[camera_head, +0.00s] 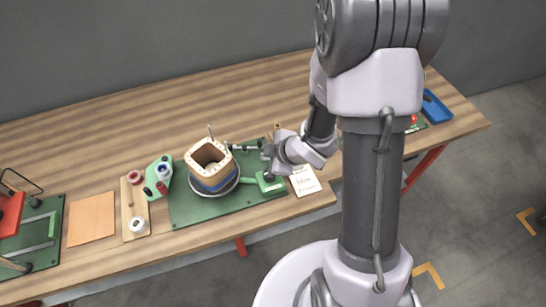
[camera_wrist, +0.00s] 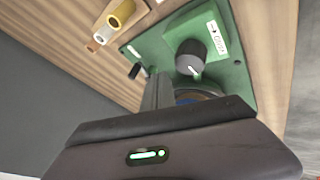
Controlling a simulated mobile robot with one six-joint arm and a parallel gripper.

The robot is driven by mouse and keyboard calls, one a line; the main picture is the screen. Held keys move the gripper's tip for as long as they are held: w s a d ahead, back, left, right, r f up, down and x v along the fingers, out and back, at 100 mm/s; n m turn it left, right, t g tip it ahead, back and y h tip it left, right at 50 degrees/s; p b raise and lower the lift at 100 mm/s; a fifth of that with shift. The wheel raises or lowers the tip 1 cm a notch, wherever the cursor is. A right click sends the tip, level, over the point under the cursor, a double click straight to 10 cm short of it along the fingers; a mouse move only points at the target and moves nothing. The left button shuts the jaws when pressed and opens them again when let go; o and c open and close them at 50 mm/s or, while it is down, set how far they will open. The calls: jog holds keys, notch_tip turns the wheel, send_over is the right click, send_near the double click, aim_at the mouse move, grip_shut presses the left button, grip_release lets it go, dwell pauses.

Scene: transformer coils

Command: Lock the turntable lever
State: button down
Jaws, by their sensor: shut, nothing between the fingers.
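The turntable (camera_head: 226,186) sits on a green base plate (camera_head: 190,212) and carries a square wooden coil former (camera_head: 209,155) with a blue band. A green block (camera_head: 270,185) stands at the plate's right. In the wrist view a green block (camera_wrist: 212,22) carries a dark round knob (camera_wrist: 188,56) with a white mark and a labelled arrow. I cannot tell for certain which part is the turntable lever. My gripper (camera_head: 267,156) is shut and empty, above the plate's right side. Its grey fingers (camera_wrist: 158,92) show left of the knob in the wrist view, apart from it.
Left of the plate are a green holder with spools (camera_head: 158,175), a wooden tray (camera_head: 135,208) and an orange sheet (camera_head: 92,218). A white card (camera_head: 304,181) lies right of the plate. A blue tray (camera_head: 435,108) is at the bench's far right.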

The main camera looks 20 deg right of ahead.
jog(key=shift+b+x, duration=0.35)
jog(key=shift+x, duration=0.85)
jog(key=shift+w+d+p, duration=0.15)
jog(key=shift+w+p, duration=0.05)
jog(key=shift+w, duration=0.4)
jog(key=shift+w+d+p, duration=0.15)
jog(key=shift+w+d, duration=0.05)
jog(key=shift+w, duration=0.45)
jog(key=shift+w+d, duration=0.2)
jog(key=shift+w, duration=0.5)
jog(key=shift+r+p, duration=0.15)
jog(key=shift+p, duration=0.25)
